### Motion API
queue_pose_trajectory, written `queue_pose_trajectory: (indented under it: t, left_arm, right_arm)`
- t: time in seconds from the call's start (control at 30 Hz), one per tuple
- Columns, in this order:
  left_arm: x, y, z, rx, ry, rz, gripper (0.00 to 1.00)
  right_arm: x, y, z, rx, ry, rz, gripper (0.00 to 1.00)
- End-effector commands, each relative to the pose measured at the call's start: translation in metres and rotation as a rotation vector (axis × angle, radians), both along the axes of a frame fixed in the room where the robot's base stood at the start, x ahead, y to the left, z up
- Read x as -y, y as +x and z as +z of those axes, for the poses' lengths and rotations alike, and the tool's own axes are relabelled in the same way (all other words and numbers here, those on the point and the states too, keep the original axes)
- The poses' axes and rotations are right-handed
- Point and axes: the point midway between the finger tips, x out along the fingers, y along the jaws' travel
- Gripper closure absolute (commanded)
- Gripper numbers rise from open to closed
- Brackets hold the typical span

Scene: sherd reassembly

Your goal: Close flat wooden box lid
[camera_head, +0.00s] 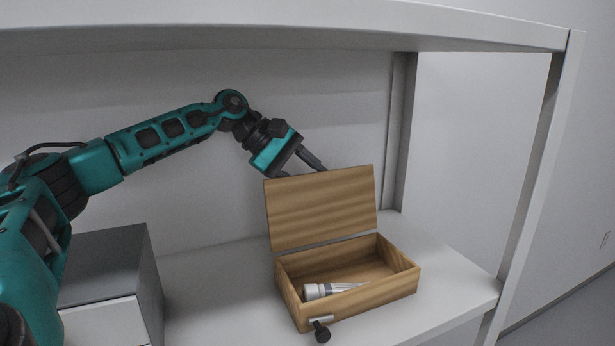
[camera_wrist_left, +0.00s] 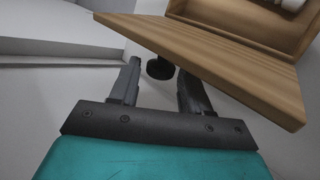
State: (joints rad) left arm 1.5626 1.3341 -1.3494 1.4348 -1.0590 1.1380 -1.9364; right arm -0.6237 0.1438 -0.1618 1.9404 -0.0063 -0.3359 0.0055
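The wooden box (camera_head: 350,292) sits on the white shelf with its lid (camera_head: 322,207) standing open, roughly upright at the back edge. A clear tube with a white cap (camera_head: 328,290) lies inside. My left gripper (camera_head: 302,167) is behind the lid at its top edge, the tips partly hidden by it in the head view. In the left wrist view the fingers (camera_wrist_left: 159,70) are apart with nothing gripped, and the lid (camera_wrist_left: 225,65) crosses just beyond them. I cannot tell whether the right finger touches the lid. My right gripper is not in view.
A grey box-shaped block (camera_head: 105,270) stands on the left. A small bar with a black knob (camera_head: 321,333) is at the box's front left corner. A shelf board (camera_head: 290,28) runs overhead, and a post (camera_head: 535,170) stands on the right. The shelf surface (camera_head: 215,275) left of the box is clear.

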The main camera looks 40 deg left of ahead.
Motion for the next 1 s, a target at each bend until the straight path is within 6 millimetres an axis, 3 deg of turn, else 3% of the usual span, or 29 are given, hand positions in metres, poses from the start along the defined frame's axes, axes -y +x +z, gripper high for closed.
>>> queue_pose_trajectory:
  t: [0.47,1.0]
  left_arm:
    - [-0.0005,-0.0002,0.0,0.0,0.0,0.001,0.99]
    - [-0.0048,-0.0008,0.0004,0.005,0.011,0.002,1.0]
  right_arm:
    - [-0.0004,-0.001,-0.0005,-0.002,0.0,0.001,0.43]
    - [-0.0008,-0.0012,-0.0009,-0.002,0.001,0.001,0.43]
